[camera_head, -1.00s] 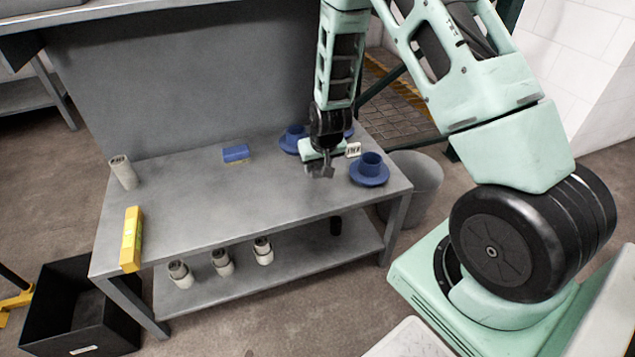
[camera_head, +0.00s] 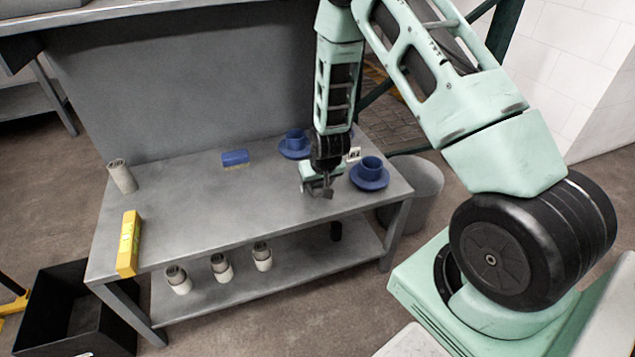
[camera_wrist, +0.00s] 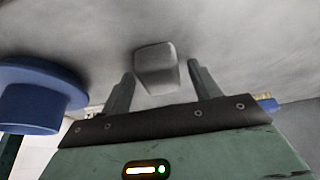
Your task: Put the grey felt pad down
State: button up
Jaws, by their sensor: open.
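A small grey block, which looks like the grey felt pad (camera_wrist: 156,68), shows in the wrist view against the grey bench top, between and just beyond my fingertips. My gripper (camera_head: 318,191) is low over the right part of the bench in the head view. In the wrist view its two fingers (camera_wrist: 161,72) stand apart, with gaps on both sides of the pad. In the head view I cannot clearly tell the pad from the dark fingers.
A blue cup on a saucer (camera_head: 370,173) stands close right of my gripper; another (camera_head: 295,144) is behind. A blue brush (camera_head: 235,158), a grey cylinder (camera_head: 122,176) and a yellow level (camera_head: 129,243) are farther left. The bench's middle (camera_head: 215,205) is clear.

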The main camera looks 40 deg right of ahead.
jog(key=shift+f, duration=0.1)
jog(key=shift+f+b, duration=0.2)
jog(key=shift+b, duration=0.15)
jog(key=s+p+v, duration=0.1)
jog(key=p+v, duration=0.5)
jog(key=v, duration=1.1)
jog(key=s+a+r+n+g+y, duration=0.1)
jog(key=s+a+r+n, duration=0.3)
jog(key=a, duration=0.5)
jog(key=s+a+r+n+g+y, duration=0.15)
jog(key=s+a+r, duration=0.35)
jog(key=a, duration=0.5)
jog(key=s+a+r+n+g, duration=0.1)
jog(key=s+a+r+n, duration=0.1)
jog(key=s, duration=0.5)
jog(key=s+a+r+n, duration=0.3)
jog(key=s+r, duration=0.1)
jog(key=s, duration=0.3)
jog(key=shift+a+r+g+h, duration=0.2)
jog(key=shift+r+g+h, duration=0.15)
jog(key=shift+r, duration=0.05)
